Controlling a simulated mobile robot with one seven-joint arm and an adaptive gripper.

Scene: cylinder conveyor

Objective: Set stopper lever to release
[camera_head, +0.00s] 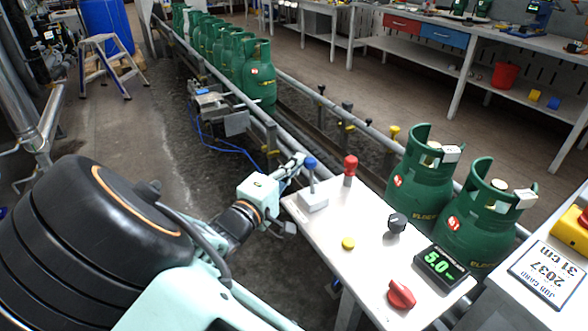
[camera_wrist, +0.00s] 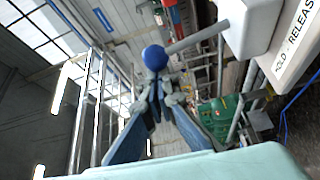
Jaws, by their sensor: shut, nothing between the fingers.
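The stopper lever has a blue ball knob (camera_head: 310,162) on a thin rod. It rises from a white base (camera_head: 314,201) at the panel's far left corner. In the wrist view the knob (camera_wrist: 155,57) shows just beyond my fingertips, its rod running right to the white base (camera_wrist: 250,25). A plate reading HOLD - RELEASE (camera_wrist: 297,42) lies beside the base. My gripper (camera_head: 298,162) is shut and empty, its tips immediately left of the knob in the head view. The tips (camera_wrist: 157,88) also show in the wrist view. I cannot tell whether they touch the knob.
The white panel (camera_head: 330,235) also carries a red knob (camera_head: 350,165), black dial (camera_head: 396,223), yellow button (camera_head: 348,244), red switch (camera_head: 401,294) and 5.0 display (camera_head: 440,265). Two green cylinders (camera_head: 420,180) stand behind it. Several more queue up the conveyor (camera_head: 258,75).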

